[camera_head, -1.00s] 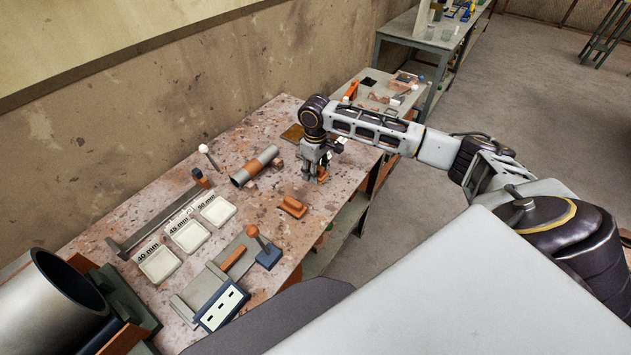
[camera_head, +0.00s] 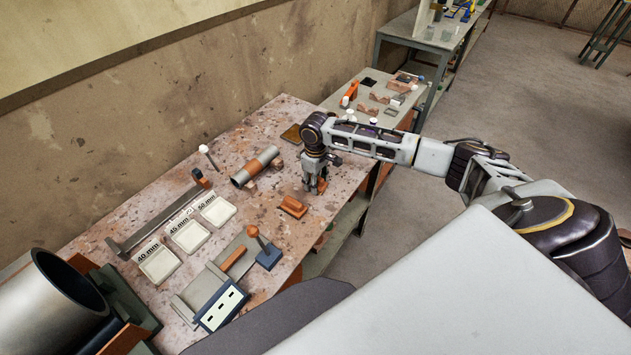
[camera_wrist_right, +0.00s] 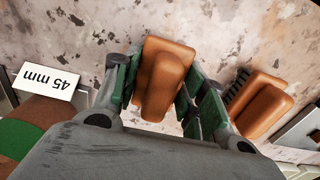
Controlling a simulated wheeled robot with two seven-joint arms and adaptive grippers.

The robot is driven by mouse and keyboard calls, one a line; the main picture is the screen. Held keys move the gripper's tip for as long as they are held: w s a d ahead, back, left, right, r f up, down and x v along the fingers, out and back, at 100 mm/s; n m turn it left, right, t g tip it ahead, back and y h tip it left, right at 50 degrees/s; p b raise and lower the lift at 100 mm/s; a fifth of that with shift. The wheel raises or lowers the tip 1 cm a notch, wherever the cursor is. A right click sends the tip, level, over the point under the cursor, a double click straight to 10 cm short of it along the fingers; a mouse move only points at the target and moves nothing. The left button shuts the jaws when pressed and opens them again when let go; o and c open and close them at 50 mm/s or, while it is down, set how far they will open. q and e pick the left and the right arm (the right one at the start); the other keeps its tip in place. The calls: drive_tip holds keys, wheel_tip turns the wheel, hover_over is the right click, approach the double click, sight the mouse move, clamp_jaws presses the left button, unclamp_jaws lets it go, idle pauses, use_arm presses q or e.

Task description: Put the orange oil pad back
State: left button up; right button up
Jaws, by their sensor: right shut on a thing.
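My right gripper (camera_head: 313,187) is low over the right part of the worktable, pointing down. In the right wrist view its green-lined fingers (camera_wrist_right: 160,95) are shut on an orange pad (camera_wrist_right: 162,75) with a raised grip on top. In the head view the held pad (camera_head: 322,186) shows only as a small orange patch by the fingertips; I cannot tell whether it touches the table. A second, similar orange block (camera_head: 292,206) lies on the table just left of the gripper and also shows in the right wrist view (camera_wrist_right: 262,108). My left gripper is out of view.
A brown square plate (camera_head: 291,133) is near the back edge. Labelled white trays (camera_head: 187,236), a blue-based orange-topped tool (camera_head: 267,256) and a slotted blue box (camera_head: 220,307) are leftward. A second table (camera_head: 368,88) stands beyond.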

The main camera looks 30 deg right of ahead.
idle(0.3)
drive_tip(key=o, duration=0.9)
drive_tip(key=shift+f, duration=0.1)
drive_tip(key=shift+r, duration=6.1)
